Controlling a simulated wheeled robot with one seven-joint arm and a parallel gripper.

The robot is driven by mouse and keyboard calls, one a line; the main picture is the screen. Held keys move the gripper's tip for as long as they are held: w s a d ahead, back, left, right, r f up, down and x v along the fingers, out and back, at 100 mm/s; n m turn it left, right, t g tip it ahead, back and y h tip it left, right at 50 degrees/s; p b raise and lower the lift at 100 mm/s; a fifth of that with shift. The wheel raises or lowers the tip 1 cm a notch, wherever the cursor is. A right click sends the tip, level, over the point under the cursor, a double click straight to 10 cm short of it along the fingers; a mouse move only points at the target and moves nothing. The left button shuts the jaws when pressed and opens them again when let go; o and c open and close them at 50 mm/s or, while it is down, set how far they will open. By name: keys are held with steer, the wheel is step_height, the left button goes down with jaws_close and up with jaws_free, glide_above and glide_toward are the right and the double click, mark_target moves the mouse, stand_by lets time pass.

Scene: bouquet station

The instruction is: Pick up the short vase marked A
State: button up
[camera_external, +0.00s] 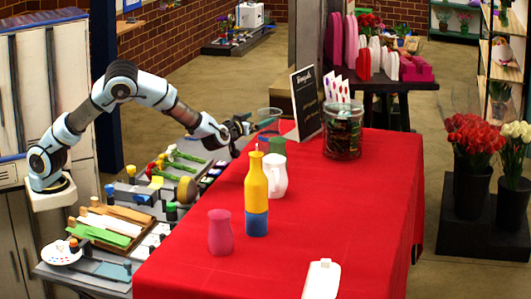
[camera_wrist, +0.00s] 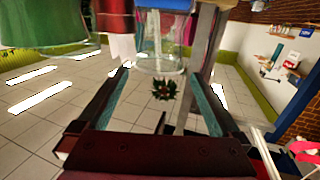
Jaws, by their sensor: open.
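No letter A is readable on any vase, so I cannot tell which one is marked. A small pink vase (camera_external: 220,232) stands upright at the near left of the red table (camera_external: 320,215). A white pitcher-like vase (camera_external: 274,176) stands behind a yellow bottle-shaped piece (camera_external: 256,178) on a blue base (camera_external: 256,222). A green vessel (camera_external: 277,147) is partly hidden behind them. My gripper (camera_external: 258,124) is over the table's far left edge, apart from the pink vase. In the wrist view my gripper (camera_wrist: 160,76) has its fingers spread with nothing held between them.
A black sign (camera_external: 306,100) and a dark glass jar (camera_external: 342,130) stand at the table's far end. A white flat piece (camera_external: 321,279) lies at the near edge. In the wrist view, a clear glass vessel (camera_wrist: 160,45) and a green vessel (camera_wrist: 42,24) show at the top.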

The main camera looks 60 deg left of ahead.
mark_target(275, 109)
steer(key=shift+w+r+y, duration=0.15)
steer(key=shift+w+y, duration=0.05)
steer(key=shift+y, duration=0.2)
steer(key=p+x, duration=0.4)
steer(key=x, duration=0.5)
steer(key=shift+w+r, duration=0.1)
steer(key=shift+w+a, duration=0.25)
steer(key=shift+w, duration=0.25)
steer(key=c, duration=1.6)
